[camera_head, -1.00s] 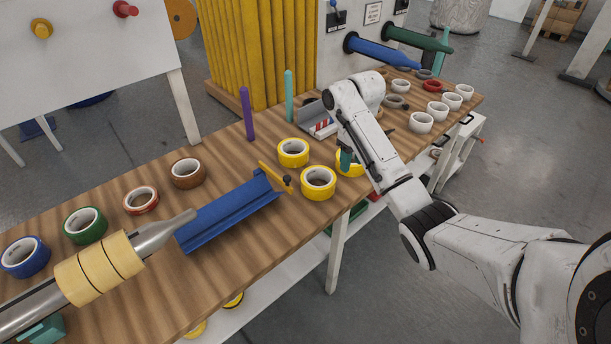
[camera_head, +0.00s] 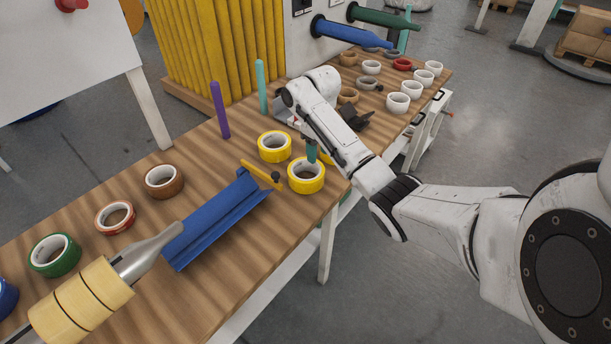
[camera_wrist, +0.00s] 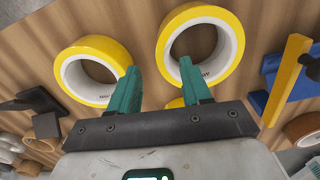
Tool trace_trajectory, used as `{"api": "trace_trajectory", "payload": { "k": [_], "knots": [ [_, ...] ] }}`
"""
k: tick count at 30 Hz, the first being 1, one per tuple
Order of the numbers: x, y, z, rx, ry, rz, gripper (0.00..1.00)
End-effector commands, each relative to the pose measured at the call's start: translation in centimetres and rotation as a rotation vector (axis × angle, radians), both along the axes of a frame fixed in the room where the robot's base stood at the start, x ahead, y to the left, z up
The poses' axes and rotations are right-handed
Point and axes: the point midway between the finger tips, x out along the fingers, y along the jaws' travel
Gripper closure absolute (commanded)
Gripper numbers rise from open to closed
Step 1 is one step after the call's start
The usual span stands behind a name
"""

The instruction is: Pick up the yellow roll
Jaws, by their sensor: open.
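Three yellow rolls lie flat on the wooden bench (camera_head: 222,255): a back one (camera_head: 262,152), a front one (camera_head: 306,188) and one mostly hidden behind my arm. My gripper (camera_head: 311,150) is open and points down, appearing by the far rim of the front roll. In the wrist view its two teal fingers (camera_wrist: 158,66) are apart with nothing between the tips. One yellow roll (camera_wrist: 200,14) is beyond the right finger, another (camera_wrist: 95,43) beyond the left finger. A sliver of yellow (camera_wrist: 175,103) shows between the finger bases. I cannot tell whether the fingers touch any roll.
A blue trough (camera_head: 212,222) with a yellow stop (camera_head: 258,171) lies left of the rolls. Purple (camera_head: 220,112) and teal (camera_head: 262,88) posts stand behind. Brown (camera_head: 163,183), red and green rolls lie further left. White rolls (camera_head: 398,104) are at the far right.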

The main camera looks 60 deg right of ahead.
Motion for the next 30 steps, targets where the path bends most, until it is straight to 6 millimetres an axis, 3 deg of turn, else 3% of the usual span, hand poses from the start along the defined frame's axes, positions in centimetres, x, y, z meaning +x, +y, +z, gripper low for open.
{"api": "trace_trajectory", "payload": {
  "k": [9, 19, 30],
  "knots": [
    [0.1, 0.3, -4.2, 0.001, 0.003, 0.0, 0.52],
    [0.2, 0.4, -4.9, 0.001, 0.002, 0.001, 0.52],
    [0.2, 0.4, -4.9, 0.001, 0.002, 0.001, 0.87]
  ]
}}
